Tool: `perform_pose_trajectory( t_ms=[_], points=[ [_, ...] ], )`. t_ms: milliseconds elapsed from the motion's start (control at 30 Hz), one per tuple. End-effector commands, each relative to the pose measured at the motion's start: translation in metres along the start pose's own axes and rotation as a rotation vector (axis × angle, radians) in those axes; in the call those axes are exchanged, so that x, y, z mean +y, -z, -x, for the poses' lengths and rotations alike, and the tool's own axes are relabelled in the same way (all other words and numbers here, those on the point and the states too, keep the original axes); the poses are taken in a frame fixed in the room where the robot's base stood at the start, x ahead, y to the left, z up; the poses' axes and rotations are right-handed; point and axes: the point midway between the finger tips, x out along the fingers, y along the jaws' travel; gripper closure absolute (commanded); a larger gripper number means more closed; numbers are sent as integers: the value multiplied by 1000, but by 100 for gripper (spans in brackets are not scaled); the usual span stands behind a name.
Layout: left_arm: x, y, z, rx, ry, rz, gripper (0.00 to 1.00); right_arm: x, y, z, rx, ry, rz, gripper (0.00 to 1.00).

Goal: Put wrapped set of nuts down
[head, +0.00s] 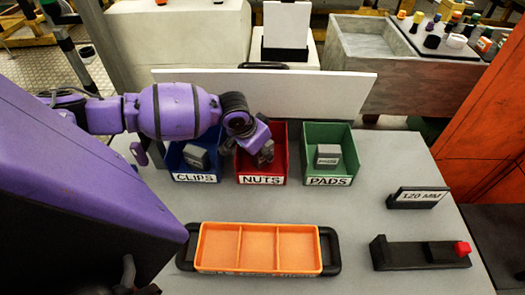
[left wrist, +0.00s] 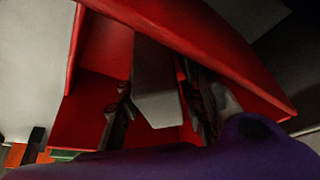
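The wrapped set of nuts is a grey block (left wrist: 158,85) in the left wrist view, between the two fingers of my left gripper (left wrist: 160,105). The fingers lie close along both its sides and appear shut on it. In the head view, my left gripper (head: 263,153) reaches down into the red NUTS bin (head: 262,180) and mostly hides the block. Red bin walls surround the fingers in the left wrist view. Whether the block touches the bin floor cannot be told.
The blue CLIPS bin (head: 176,160) and green PADS bin (head: 328,133) flank the red bin, each holding a grey block. An empty orange three-compartment tray (head: 258,272) lies in front. A 120 MM sign (head: 417,197) and a black fixture (head: 420,254) stand at right.

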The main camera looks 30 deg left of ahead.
Motion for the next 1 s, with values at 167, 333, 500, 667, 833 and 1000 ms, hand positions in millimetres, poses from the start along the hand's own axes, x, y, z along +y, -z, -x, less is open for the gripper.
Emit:
perform_pose_trajectory(
  t_ms=[167,333,500,667,833,1000],
  points=[
    [0,1,2,1,1,0,64,1,-3,1,-4,-1,2,60],
    [-1,3,23,3,1,-1,64,2,3,2,4,-1,5,60],
    [-2,3,61,5,4,-2,64,1,12,2,18,2,5,60],
    [-1,2,94,3,3,-1,64,-1,19,2,27,6,5,60],
    [-1,2,116,3,2,-1,64,-3,21,2,27,9,4,60],
    [0,1,123,-1,0,1,64,-4,19,2,24,10,4,60]
  ],
)
